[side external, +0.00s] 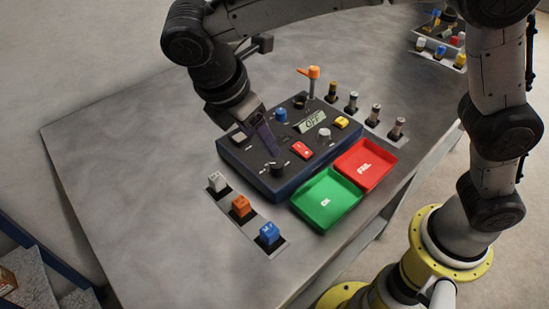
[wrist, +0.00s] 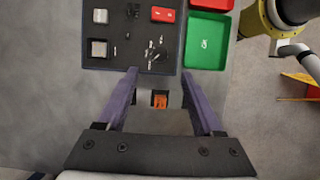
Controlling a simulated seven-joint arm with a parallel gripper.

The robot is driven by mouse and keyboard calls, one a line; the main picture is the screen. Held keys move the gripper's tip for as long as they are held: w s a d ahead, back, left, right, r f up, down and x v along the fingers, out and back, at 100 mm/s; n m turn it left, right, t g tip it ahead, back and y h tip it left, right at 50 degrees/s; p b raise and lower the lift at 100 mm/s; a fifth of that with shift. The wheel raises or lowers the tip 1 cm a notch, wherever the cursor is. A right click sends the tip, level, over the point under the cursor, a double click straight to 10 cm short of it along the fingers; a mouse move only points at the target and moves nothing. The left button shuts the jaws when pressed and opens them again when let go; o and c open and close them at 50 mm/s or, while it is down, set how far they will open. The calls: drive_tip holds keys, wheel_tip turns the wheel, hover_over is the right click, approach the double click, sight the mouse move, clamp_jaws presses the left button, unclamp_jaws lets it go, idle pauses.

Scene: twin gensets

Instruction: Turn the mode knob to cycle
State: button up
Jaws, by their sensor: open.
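A black knob (side external: 275,168) with small white marks around it sits at the near edge of the dark control panel (side external: 236,160). It matches a mode knob, but its labels are too small to read. In the wrist view the knob (wrist: 156,55) lies just beyond the fingertips, roughly in line with the gap. My gripper (side external: 268,148) is open and empty over the panel's near-left part; the wrist view shows its two purple fingers (wrist: 160,73) apart. I cannot tell its exact height above the knob. The display (side external: 311,121) reads OFF.
White, orange (side external: 241,206) and blue blocks stand in front. Table at left is clear.

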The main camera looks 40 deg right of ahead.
sight(277, 163)
drive_tip(key=x, duration=1)
drive_tip(key=shift+r, duration=0.1)
clamp_jaws()
